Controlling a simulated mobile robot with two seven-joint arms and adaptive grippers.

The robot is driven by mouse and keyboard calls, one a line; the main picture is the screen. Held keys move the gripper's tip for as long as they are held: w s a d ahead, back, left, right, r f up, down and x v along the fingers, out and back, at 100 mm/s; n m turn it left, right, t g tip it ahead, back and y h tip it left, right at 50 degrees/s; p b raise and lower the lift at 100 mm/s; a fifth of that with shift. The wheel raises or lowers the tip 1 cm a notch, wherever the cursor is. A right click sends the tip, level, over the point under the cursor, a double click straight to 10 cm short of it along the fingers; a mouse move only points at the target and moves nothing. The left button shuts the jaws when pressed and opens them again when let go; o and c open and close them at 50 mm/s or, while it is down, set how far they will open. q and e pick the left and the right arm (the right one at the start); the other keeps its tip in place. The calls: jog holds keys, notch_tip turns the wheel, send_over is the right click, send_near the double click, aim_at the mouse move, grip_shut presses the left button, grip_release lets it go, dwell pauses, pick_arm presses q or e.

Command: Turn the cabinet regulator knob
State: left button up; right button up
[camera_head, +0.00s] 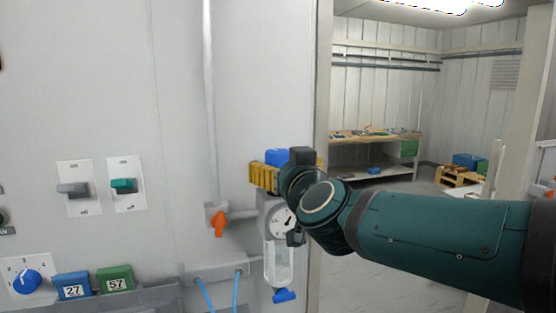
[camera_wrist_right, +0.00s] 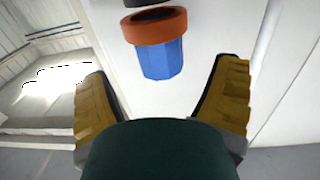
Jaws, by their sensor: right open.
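The blue regulator knob (camera_head: 277,156) shows in the head view above the round gauge (camera_head: 281,220), partly hidden by my right gripper. In the right wrist view the knob (camera_wrist_right: 161,60) is faceted, with an orange collar at its base. My right gripper (camera_head: 288,168) is open, with yellow-padded fingers spread around the knob's area. In the wrist view the knob sits between the two fingers but farther out, with clear gaps on both sides, so no contact shows. My left gripper is not in view.
A pipe with an orange valve handle (camera_head: 219,223) is left of the gauge. A clear bowl (camera_head: 278,262) with a blue drain (camera_head: 285,296) hangs below. Switches (camera_head: 124,186), a blue dial (camera_head: 26,281) and number tags are farther left. A workbench (camera_head: 372,146) stands beyond the opening.

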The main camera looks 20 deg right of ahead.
aim_at(278, 161)
jog(key=shift+w+p, duration=0.3)
jog(key=shift+w, duration=2.15)
jog(key=shift+c, duration=0.4)
